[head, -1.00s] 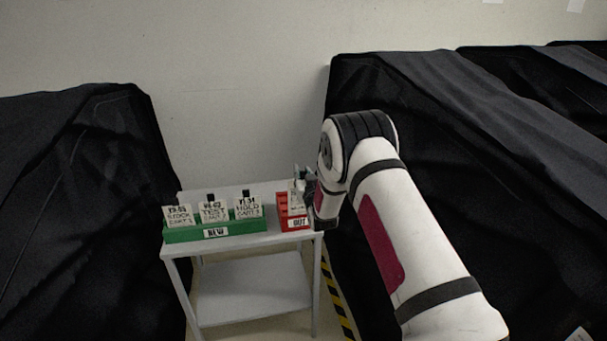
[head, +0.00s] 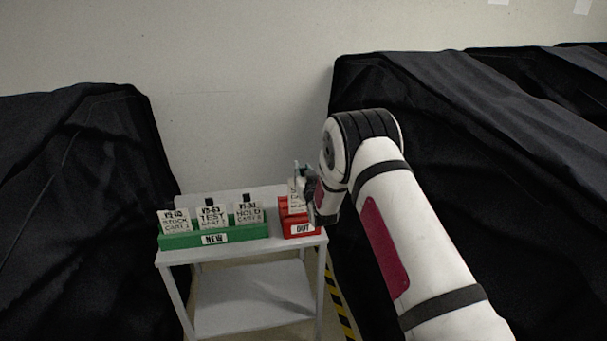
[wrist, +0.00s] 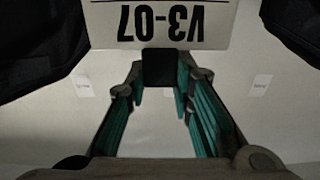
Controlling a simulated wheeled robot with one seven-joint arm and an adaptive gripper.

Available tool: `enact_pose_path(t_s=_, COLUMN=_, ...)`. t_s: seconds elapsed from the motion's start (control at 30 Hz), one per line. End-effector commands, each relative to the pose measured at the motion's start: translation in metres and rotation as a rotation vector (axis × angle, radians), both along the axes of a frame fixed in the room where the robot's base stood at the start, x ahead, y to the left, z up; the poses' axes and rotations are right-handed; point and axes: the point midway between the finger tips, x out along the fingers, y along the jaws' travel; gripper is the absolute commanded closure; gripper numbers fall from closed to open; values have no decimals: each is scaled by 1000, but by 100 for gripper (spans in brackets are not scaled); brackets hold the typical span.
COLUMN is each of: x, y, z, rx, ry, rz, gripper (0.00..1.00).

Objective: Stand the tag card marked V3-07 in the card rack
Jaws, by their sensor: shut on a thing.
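The tag card marked V3-07 (wrist: 160,22) shows upside down at the top of the wrist view. My gripper (wrist: 160,84) is shut on the black tab (wrist: 159,67) at the card's edge. In the head view, my gripper (head: 307,194) is at the red rack labelled OUT (head: 302,229), partly hidden behind my wrist. The white card (head: 295,197) is upright over that rack. I cannot tell whether its lower edge is inside a slot. A green rack labelled NEW (head: 213,237) stands to the left.
The green rack holds several upright cards with black tabs, including a TEST card (head: 212,217) and a HOLD card (head: 248,214). Both racks stand on a pale two-shelf cart (head: 275,252). Black-draped carts flank it on the left (head: 80,200) and right (head: 480,180). A wall is behind.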

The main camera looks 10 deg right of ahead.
Motion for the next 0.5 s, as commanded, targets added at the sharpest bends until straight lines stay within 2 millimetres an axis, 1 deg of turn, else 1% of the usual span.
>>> enact_pose_path(t_s=0.03, x=5, y=0, z=-2, rx=0, ry=-1, rz=0, gripper=99)
enact_pose_path(t_s=0.5, x=34, y=0, z=-8, rx=0, ry=-1, rz=0, gripper=99)
